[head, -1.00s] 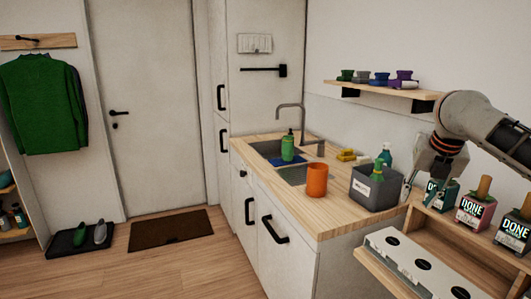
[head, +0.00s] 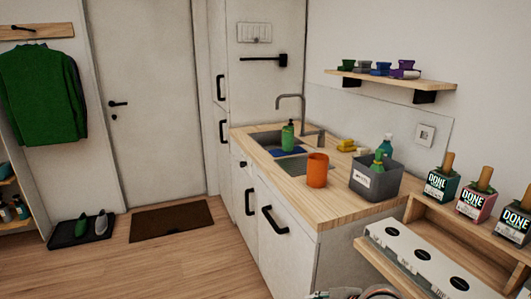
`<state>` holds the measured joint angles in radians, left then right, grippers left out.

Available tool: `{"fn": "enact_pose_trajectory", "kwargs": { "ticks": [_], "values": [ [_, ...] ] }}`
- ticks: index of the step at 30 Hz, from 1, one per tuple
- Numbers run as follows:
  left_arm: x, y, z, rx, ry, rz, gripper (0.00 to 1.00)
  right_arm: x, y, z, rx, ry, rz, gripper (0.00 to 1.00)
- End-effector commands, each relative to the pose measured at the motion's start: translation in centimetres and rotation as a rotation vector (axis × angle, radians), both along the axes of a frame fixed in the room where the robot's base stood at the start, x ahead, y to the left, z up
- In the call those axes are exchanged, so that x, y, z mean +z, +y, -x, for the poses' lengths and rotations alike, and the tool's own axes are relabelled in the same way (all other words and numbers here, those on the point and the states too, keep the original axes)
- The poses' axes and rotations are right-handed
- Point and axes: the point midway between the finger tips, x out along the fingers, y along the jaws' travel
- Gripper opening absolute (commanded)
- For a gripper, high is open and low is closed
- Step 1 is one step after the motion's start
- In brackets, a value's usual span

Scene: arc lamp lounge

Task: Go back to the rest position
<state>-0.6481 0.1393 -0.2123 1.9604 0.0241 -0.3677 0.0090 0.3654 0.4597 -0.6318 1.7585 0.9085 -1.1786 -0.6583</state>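The task names no object. Only a small grey piece with reddish and greenish bits (head: 362,293) shows at the bottom edge, below the rack; it looks like part of my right arm or gripper, and its fingers cannot be made out. My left gripper is not in view. Nothing is seen held.
A wooden counter (head: 345,205) bears an orange cup (head: 317,170), a grey bin (head: 376,186) and a green bottle (head: 287,137) by the sink. At right, a wooden rack (head: 430,224) holds several "DONE" boxes.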

Motion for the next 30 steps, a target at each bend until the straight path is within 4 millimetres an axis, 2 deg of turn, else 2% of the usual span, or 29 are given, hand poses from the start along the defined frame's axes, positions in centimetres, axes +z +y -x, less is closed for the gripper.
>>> {"fn": "enact_pose_trajectory", "kwargs": {
  "ticks": [1,7,11,15,21,24,30],
  "values": [
    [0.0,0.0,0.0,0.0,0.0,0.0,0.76,-1.6,0.7,1.7,-0.059,0.021,-0.062,0.34],
    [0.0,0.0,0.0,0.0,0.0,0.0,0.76,-5.5,1.2,6.6,-0.314,0.067,-0.281,0.34],
    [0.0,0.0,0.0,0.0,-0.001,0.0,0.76,-7.7,0.3,10.2,-0.482,0.09,-0.403,0.34],
    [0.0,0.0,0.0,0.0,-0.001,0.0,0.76,-9.6,-1.5,14.7,-0.66,0.108,-0.515,0.34],
    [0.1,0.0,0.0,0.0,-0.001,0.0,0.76,-11.2,-4.7,20.9,-0.864,0.111,-0.623,0.34],
    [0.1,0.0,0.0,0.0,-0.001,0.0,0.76,-11.5,-5.8,23.0,-0.923,0.108,-0.65,0.34],
    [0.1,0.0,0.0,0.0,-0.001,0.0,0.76,-11.6,-6.7,24.5,-0.964,0.101,-0.67,0.34]
  ]
}}
